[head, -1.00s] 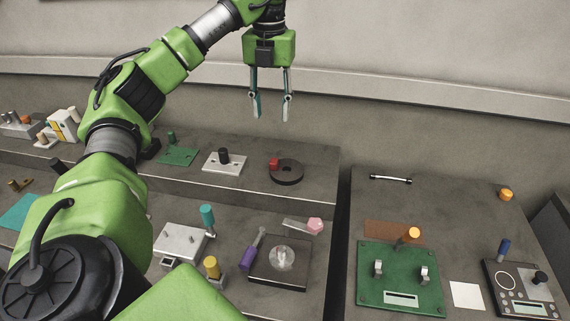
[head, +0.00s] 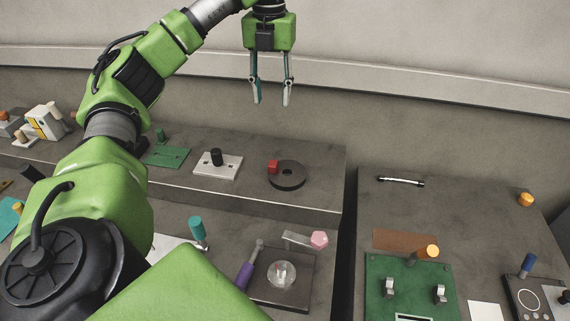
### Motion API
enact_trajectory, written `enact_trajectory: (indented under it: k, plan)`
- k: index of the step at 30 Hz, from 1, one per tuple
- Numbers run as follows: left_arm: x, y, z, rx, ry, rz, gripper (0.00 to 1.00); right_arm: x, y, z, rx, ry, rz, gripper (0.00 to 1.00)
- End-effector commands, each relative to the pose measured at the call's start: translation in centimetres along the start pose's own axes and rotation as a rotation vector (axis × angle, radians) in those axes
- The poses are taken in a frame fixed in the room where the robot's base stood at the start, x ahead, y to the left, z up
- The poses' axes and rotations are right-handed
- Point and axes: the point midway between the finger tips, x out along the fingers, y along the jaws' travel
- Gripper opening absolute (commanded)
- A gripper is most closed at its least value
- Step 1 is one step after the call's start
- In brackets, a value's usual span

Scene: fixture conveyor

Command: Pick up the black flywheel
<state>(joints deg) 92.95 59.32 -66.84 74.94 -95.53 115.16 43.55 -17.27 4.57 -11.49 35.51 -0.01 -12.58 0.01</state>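The black flywheel (head: 289,177) is a dark, thick disc with a hole in its middle. It lies flat on the raised back shelf, near the shelf's right end. A small red block (head: 273,167) is at its left edge; I cannot tell whether it is part of the flywheel. My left gripper (head: 271,98) points down with its two fingers apart, open and empty. In the picture it is above the flywheel and clear of it, in front of the back wall. My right gripper is not in view.
A white plate with a black knob (head: 217,164) and a green plate (head: 166,157) sit left of the flywheel. Below are a dark plate with a clear dome (head: 296,292) and a pink knob (head: 319,240). A gap separates the right-hand table, which holds a green board (head: 412,285).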

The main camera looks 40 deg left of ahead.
Motion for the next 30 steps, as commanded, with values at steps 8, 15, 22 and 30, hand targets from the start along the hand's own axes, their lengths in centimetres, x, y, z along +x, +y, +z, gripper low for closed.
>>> enact_trajectory:
  k: [8,15,22,30]
  plan:
    - [4.7,0.0,0.0,0.0,0.0,0.0,0.38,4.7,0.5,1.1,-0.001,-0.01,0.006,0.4]
    - [7.4,0.0,0.0,0.0,0.0,0.0,0.38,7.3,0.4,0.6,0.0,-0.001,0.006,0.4]
    - [10.5,0.0,-0.1,0.0,0.004,0.001,0.38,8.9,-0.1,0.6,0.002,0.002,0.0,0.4]
    - [14.8,0.1,-0.1,0.0,0.002,0.002,0.38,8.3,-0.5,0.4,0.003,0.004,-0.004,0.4]
